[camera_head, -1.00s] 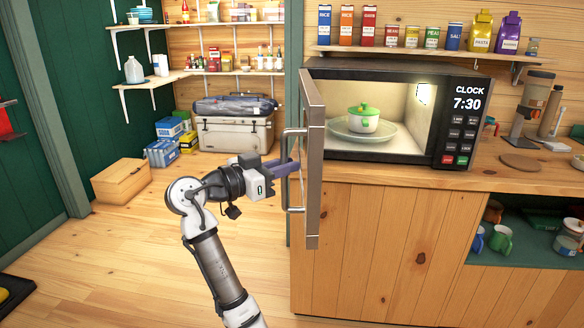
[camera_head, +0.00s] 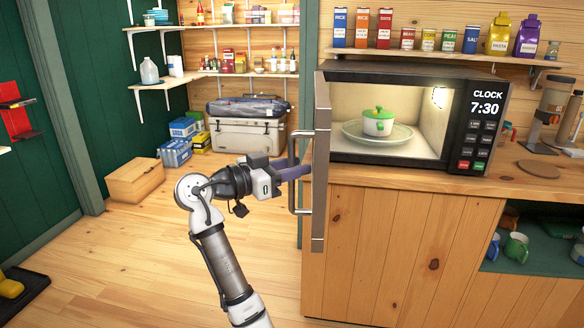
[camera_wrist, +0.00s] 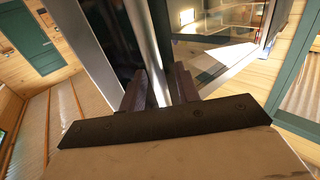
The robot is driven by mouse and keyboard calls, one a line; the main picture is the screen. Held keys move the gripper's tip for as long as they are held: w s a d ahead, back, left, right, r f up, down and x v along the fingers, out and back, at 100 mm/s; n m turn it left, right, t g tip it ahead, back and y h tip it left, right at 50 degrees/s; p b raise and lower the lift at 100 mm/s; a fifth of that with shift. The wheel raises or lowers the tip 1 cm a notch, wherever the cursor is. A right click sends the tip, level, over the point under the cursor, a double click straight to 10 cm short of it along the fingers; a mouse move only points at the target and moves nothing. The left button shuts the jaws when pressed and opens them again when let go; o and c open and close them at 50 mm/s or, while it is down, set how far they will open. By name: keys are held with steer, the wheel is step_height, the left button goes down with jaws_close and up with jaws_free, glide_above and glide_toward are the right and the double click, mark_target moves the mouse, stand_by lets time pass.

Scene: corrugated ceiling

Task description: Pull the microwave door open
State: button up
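The microwave (camera_head: 398,72) stands on the wooden counter with its door (camera_head: 321,190) swung wide open, seen nearly edge-on in the head view. The door's metal handle (camera_head: 293,190) is on its left face. My gripper (camera_head: 298,172) is at the handle from the left, with its purple-grey fingers at the bar. In the wrist view the handle (camera_wrist: 147,30) runs between the two fingers of my gripper (camera_wrist: 159,76), which sit close on both sides of it. Exact finger contact is hard to make out.
Inside the lit microwave, a white-and-green lidded pot (camera_head: 378,121) sits on a glass plate (camera_head: 352,133). The wooden cabinet front (camera_head: 400,250) is below the door. A cardboard box (camera_head: 135,180) and a cooler (camera_head: 248,135) stand behind on the left.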

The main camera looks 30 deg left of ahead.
steer(key=shift+s, duration=0.1)
steer(key=b+v, duration=0.3)
steer(key=v, duration=1)
steer(key=shift+s+a, duration=0.2)
steer(key=shift+s, duration=0.1)
